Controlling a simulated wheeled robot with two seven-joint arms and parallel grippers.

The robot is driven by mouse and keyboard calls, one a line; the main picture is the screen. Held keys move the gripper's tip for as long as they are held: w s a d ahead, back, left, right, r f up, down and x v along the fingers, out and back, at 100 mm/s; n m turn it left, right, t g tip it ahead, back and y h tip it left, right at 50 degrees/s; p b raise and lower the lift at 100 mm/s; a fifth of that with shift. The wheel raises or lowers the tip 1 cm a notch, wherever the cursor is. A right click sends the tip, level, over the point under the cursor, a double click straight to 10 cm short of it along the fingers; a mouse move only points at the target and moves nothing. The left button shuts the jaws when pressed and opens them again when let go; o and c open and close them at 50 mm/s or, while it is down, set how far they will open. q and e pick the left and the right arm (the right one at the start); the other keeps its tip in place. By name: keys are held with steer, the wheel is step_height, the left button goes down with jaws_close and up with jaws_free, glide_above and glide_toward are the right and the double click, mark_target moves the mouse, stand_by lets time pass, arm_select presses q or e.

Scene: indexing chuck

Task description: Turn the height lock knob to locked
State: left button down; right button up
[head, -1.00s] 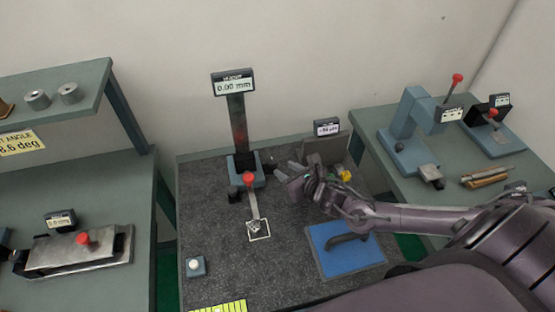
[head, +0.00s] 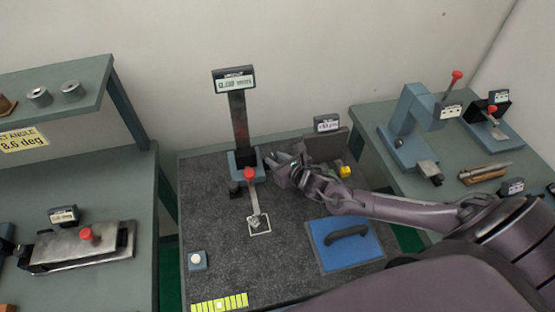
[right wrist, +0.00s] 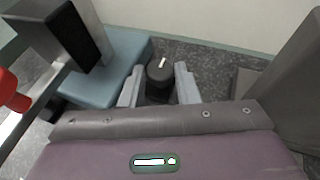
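The height gauge (head: 238,118) stands at the back of the dark granite plate, with a blue base, a dark column and a display on top. In the right wrist view, a round black knob (right wrist: 160,72) with a white mark on top sits beside the blue base (right wrist: 112,75). I take it to be the lock knob. My right gripper (head: 274,160) is at the right side of the gauge base. In the wrist view its two fingers (right wrist: 158,85) are apart, one on each side of the knob; contact is unclear. The knob is hard to make out in the head view. My left gripper is out of view.
A red-knobbed arm (head: 249,174) projects from the gauge over a small metal piece in a white square. A grey block (head: 326,147) stands right of my gripper. A blue mat (head: 345,256) with a black handle lies in front.

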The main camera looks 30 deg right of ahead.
steer(key=shift+a+m+h, duration=0.35)
steer(key=shift+m+h, duration=0.65)
steer(key=shift+h, duration=0.1)
steer(key=shift+a+m+h, duration=0.1)
steer(key=shift+m+h, duration=1.2)
steer(key=shift+h, duration=0.3)
steer(key=o, duration=0.7)
steer(key=shift+c, duration=0.2)
steer(key=shift+b+v, duration=0.35)
steer(key=shift+v, duration=3.5)
steer(key=shift+w+r, duration=0.1)
steer(key=shift+r, duration=0.05)
